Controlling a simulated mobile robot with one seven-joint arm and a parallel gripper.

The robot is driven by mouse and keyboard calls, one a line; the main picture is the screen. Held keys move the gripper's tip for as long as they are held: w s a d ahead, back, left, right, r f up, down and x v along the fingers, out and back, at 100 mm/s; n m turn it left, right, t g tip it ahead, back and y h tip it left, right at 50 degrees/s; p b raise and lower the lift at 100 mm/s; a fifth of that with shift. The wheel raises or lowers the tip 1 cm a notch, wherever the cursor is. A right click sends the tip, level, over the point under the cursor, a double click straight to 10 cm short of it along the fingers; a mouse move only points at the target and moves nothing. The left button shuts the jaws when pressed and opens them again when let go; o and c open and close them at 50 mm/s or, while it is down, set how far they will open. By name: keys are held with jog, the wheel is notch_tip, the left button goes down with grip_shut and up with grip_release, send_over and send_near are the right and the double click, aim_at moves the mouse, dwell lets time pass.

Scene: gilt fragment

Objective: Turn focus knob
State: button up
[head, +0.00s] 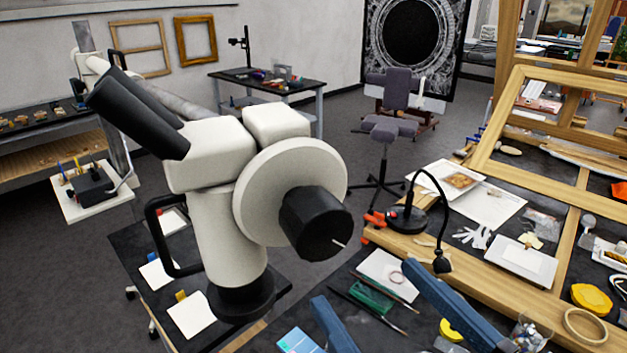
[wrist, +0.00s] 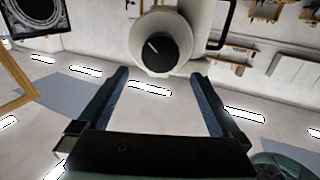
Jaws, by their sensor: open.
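The focus knob (head: 312,222) is a black cylinder with a thin white mark on its face. It sticks out of a round white disc (head: 262,190) on the side of the white microscope (head: 222,215). In the wrist view the knob (wrist: 165,48) shows near the top, its white mark slanting. My gripper (head: 365,283) is open and empty, its two blue fingers reaching up from the bottom of the head view. In the wrist view my gripper (wrist: 160,75) has the knob just beyond its fingertips, roughly centred between them. The fingers appear apart from the knob.
A bench with a wooden frame (head: 490,290) stands at the right, holding tools and papers. A black lamp (head: 408,215) with a thin curved neck rises near the fingers. A black handle (head: 160,235) is on the microscope's left side.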

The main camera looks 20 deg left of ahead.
aim_at(327, 234)
jog(key=p+x, duration=0.5)
jog(key=x, duration=0.7)
jog(key=shift+a+r, duration=0.1)
jog(key=shift+w+a, duration=0.25)
jog(key=shift+c, duration=0.2)
jog(key=c, duration=1.1)
jog(key=shift+m+p, duration=0.6)
jog(key=shift+m, duration=2.2)
